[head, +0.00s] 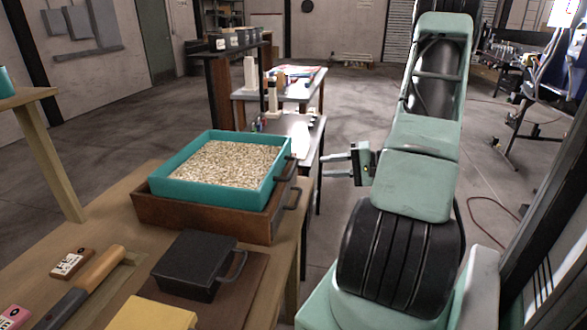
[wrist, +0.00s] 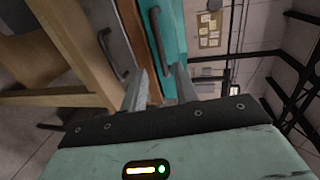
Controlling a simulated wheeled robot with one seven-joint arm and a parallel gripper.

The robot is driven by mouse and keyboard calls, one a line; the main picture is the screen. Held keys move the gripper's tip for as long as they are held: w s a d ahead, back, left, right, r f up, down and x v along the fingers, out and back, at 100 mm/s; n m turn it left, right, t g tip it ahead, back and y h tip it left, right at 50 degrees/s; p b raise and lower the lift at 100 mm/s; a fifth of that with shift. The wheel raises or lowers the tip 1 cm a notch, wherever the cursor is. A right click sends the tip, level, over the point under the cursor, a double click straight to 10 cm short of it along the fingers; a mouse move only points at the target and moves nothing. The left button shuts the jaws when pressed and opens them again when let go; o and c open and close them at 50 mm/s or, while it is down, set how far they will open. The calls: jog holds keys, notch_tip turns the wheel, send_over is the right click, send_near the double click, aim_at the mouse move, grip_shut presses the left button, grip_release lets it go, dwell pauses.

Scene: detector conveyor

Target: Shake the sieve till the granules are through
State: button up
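The sieve (head: 200,194) is a teal square frame full of pale beige granules (head: 225,165). It rests on a brown wooden box (head: 208,220) on the table. A dark handle (head: 289,168) is on the sieve's right side, with another dark handle (head: 293,199) on the box below it. My gripper (head: 323,167) is open and empty, right of the sieve, its fingers pointing left towards the handles and apart from them. In the wrist view, the teal sieve wall (wrist: 175,35) and a dark handle (wrist: 158,42) show ahead of the open fingers (wrist: 160,75). The box's inside is hidden.
A black lidded box (head: 195,262) with a side handle stands in front of the wooden box. A wooden-handled tool (head: 95,275), a labelled block (head: 72,262) and a yellow item (head: 150,314) lie on the near table (head: 105,222). Another table (head: 300,130) stands behind.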

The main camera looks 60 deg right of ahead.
aim_at(292, 167)
jog(key=p+x, duration=0.1)
jog(key=x, duration=1)
jog(key=shift+w, duration=0.1)
jog(key=shift+c, duration=0.3)
grip_shut()
